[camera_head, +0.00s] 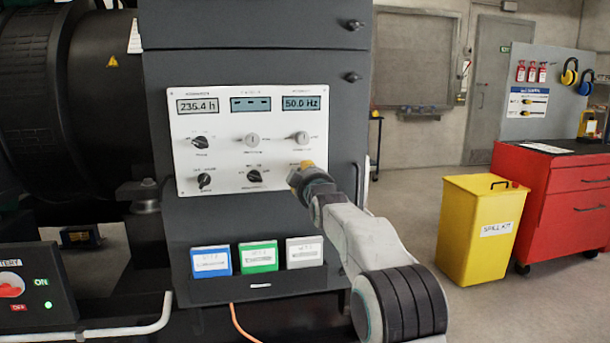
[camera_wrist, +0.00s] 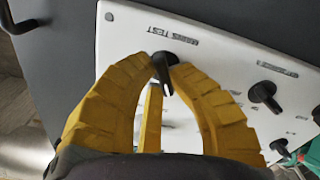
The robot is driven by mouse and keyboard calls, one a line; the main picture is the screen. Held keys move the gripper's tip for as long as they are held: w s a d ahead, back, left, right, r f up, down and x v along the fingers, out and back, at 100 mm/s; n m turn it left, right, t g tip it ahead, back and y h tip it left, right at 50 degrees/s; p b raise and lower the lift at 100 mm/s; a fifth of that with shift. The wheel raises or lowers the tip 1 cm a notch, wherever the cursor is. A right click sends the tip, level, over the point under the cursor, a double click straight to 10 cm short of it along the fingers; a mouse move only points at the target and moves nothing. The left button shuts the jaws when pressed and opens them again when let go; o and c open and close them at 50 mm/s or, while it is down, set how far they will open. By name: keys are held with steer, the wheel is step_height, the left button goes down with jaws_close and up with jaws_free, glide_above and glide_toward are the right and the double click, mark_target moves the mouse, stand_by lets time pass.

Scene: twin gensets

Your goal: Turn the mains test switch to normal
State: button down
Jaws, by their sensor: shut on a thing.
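The mains test switch (camera_wrist: 163,75) is a black rotary knob on a white control panel, under a label ending in TEST in the wrist view. Its pointer is aimed down and slightly right in that view. My gripper (camera_wrist: 162,63) has its yellow fingers shut on the knob, one on each side. In the head view my gripper (camera_head: 303,172) is at the lower right of the control panel (camera_head: 225,172), and the switch is hidden behind it. The switch's position marks cannot be read.
The panel carries several other knobs, including a black one (camera_head: 254,175) left of my gripper, and displays along the top. A yellow spill kit bin (camera_head: 475,245) and red cabinet (camera_head: 540,205) stand right on open floor.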

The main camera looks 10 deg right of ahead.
steer(key=c, duration=1.4)
jaws_free()
steer(key=shift+a+r, duration=0.1)
steer(key=shift+r, duration=0.1)
steer(key=shift+o, duration=1.3)
steer(key=shift+f, duration=0.1)
steer(key=shift+s, duration=0.1)
steer(key=s, duration=1.1)
steer(key=shift+s, duration=0.4)
